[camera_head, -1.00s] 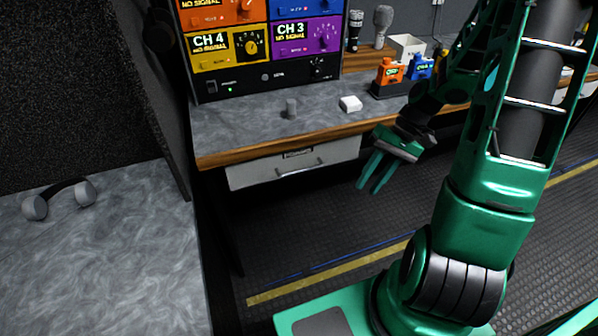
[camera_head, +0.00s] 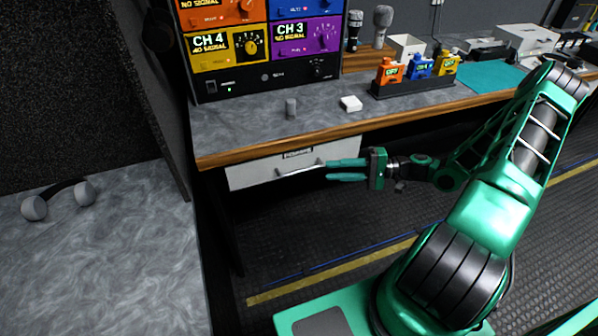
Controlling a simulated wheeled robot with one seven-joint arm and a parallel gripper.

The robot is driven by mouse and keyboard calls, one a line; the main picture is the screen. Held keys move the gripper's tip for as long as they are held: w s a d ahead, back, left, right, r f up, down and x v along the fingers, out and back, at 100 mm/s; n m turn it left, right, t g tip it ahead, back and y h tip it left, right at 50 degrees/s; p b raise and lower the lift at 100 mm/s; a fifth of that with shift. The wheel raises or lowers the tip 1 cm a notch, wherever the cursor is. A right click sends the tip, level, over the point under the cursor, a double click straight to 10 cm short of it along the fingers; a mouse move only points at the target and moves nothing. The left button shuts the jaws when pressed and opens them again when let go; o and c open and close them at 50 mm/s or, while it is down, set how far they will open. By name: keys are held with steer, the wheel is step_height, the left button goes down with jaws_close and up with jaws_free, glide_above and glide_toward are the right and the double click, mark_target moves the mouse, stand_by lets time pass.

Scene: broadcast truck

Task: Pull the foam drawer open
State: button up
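The foam drawer (camera_head: 255,174) is a pale grey front under the wooden edge of the desk, with a small dark label at its top. It looks shut, its face close under the desk edge. Its silver bar handle (camera_head: 300,169) runs across the front. My gripper (camera_head: 328,170) is level with the handle, fingers pointing left, with the tips near the handle's right end. The two teal fingers are apart with a gap between them, and nothing shows in it. I cannot tell whether the tips touch the handle.
Above the drawer, the desk (camera_head: 240,125) holds a grey knob-like cylinder (camera_head: 291,108), a white block (camera_head: 351,103) and a rack of coloured packs (camera_head: 412,87). A side table (camera_head: 120,250) with headphones (camera_head: 60,199) stands at left. The floor before the drawer is clear.

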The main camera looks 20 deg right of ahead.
mark_target(301, 171)
steer(key=x, duration=1)
steer(key=shift+w+a, duration=0.2)
steer(key=shift+a, duration=0.2)
